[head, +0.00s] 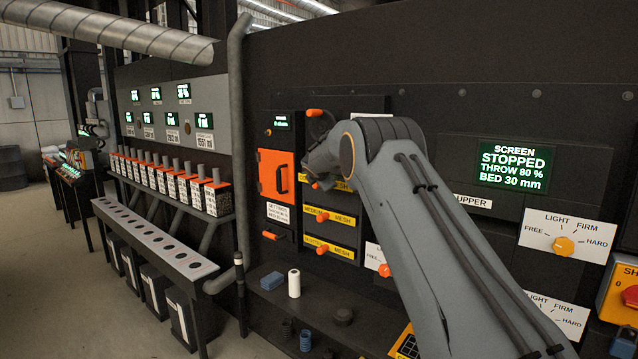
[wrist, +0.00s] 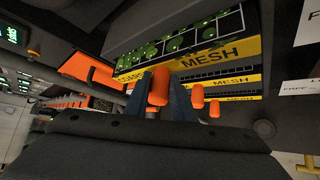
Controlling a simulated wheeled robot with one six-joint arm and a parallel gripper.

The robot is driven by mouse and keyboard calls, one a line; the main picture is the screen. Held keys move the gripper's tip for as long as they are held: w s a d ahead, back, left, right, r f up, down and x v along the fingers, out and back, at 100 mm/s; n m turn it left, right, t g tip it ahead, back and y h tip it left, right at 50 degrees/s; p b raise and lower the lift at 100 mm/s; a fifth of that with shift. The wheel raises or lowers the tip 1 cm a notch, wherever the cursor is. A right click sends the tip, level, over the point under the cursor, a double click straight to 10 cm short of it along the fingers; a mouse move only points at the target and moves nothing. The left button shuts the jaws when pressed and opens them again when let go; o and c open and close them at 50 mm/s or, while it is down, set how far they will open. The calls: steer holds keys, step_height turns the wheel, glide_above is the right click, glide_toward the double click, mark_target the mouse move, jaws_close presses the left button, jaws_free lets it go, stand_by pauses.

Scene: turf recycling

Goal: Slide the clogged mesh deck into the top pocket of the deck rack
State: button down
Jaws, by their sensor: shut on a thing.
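In the wrist view the clogged mesh deck (wrist: 190,35) shows a dark grid with green bits in its openings. Its yellow front reads MESH, with the other word partly covered. My gripper (wrist: 160,92) is shut on the orange handle at the front of this deck. The deck rack (head: 292,225) stands in the head view, left of my arm. My arm hides my fingertips and most of the rack's upper part there, so I cannot tell how far the deck sits in a pocket.
Lower decks with yellow MESH labels (head: 342,219) and orange handles sit below. An orange door (head: 277,173) is left of the rack. A control panel (head: 565,238) stands to the right.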

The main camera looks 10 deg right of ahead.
steer(key=shift+w+d+r, duration=0.1)
steer(key=shift+w+d, duration=0.75)
steer(key=shift+d, duration=0.15)
steer(key=c, duration=1.4)
jaws_free()
steer(key=shift+c, duration=0.2)
steer(key=shift+f, duration=0.2)
steer(key=b+v, duration=0.4)
steer(key=v, duration=0.4)
steer(key=shift+r, duration=0.1)
steer(key=s+a+f+m+g+y+b, duration=0.1)
steer(key=s+f+m, duration=0.6)
steer(key=s, duration=1.2)
steer(key=s+a+f+m+g+y+b, duration=0.1)
steer(key=s+f+m+g+b, duration=0.3)
steer(key=s+f, duration=1)
steer(key=s+a+f+m+g+b, duration=0.1)
steer(key=s+f+m+g, duration=0.4)
steer(key=s, duration=1.9)
step_height(320, 180, down, 5)
steer(key=m+b, duration=0.1)
steer(key=m, duration=0.5)
steer(key=shift+f+m+y, duration=0.2)
steer(key=shift+m+y, duration=0.1)
steer(key=shift+y, duration=0.1)
